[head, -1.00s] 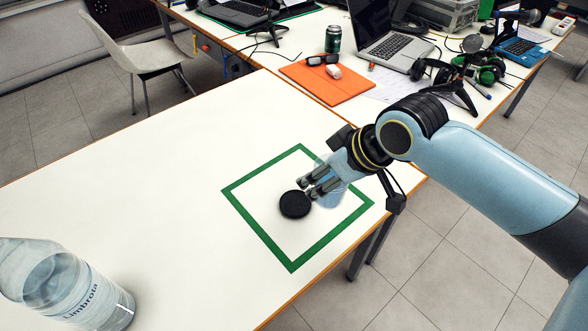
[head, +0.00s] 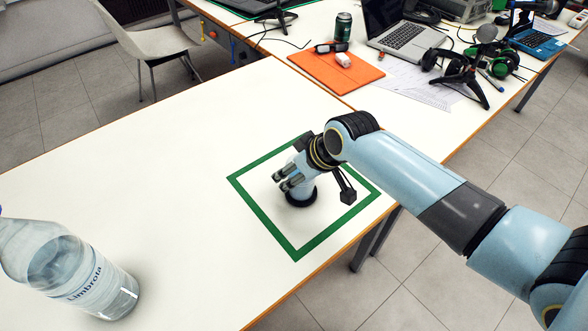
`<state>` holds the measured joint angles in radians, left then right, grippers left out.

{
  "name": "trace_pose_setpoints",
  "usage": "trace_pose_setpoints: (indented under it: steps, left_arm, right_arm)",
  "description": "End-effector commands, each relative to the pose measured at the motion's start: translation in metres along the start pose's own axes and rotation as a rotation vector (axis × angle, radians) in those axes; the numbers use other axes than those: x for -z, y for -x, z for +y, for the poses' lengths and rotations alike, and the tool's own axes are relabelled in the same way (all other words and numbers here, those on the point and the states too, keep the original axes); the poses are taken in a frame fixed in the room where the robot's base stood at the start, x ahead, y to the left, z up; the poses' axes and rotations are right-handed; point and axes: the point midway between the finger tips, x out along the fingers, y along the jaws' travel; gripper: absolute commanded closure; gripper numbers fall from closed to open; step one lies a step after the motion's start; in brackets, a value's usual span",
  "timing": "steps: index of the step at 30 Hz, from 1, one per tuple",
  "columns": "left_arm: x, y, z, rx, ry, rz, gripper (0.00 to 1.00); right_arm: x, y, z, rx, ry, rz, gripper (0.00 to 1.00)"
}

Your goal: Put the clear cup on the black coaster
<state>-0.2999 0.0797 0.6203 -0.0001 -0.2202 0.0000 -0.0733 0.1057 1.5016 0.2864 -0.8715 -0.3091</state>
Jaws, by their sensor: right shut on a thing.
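The clear cup (head: 301,190) looks pale blue and see-through. It is at my right gripper (head: 283,181), which is shut on it, with the dark fingers on the cup's left side in the picture. The cup is in line with the black coaster (head: 313,200) and covers most of it. I cannot tell whether the cup's base touches the coaster or is just above it. The coaster lies inside a green square outline (head: 266,222) on the white table. My left gripper is not in view.
A large water bottle (head: 75,272) stands at the table's lower left. Behind, a second table holds an orange folder (head: 325,72), a green can (head: 343,27), a laptop (head: 405,38) and headphones (head: 445,60).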

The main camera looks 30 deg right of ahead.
Motion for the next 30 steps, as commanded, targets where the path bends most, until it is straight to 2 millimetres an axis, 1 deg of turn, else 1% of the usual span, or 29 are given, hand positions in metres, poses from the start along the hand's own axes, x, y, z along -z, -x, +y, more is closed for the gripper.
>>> trace_pose_setpoints:
  steps: [4,5,9,12,20,23,26,30]
  left_arm:
    - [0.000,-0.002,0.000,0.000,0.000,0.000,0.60]
    - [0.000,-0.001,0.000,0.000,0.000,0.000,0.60]
    - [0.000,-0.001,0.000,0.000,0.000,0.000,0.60]
    - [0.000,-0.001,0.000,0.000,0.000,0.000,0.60]
    - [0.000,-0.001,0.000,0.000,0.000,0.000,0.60]
    - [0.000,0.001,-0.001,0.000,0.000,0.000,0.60]
    - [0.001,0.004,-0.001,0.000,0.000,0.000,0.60]
    - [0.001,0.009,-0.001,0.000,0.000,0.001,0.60]
  right_arm:
    - [-0.002,-0.003,0.000,0.000,0.000,0.000,0.82]
    - [-0.002,-0.002,0.000,0.000,0.000,0.000,0.39]
    - [-0.002,-0.002,0.000,0.000,0.000,-0.001,0.21]
    - [-0.002,-0.002,0.000,0.000,0.000,-0.001,0.09]
    - [-0.001,-0.001,0.000,0.000,0.000,-0.001,0.09]
    - [0.000,0.005,0.000,-0.001,0.001,-0.001,0.09]
    - [0.000,0.021,0.001,-0.001,0.002,0.000,0.09]
    - [0.000,0.053,0.001,-0.001,0.003,0.001,0.09]
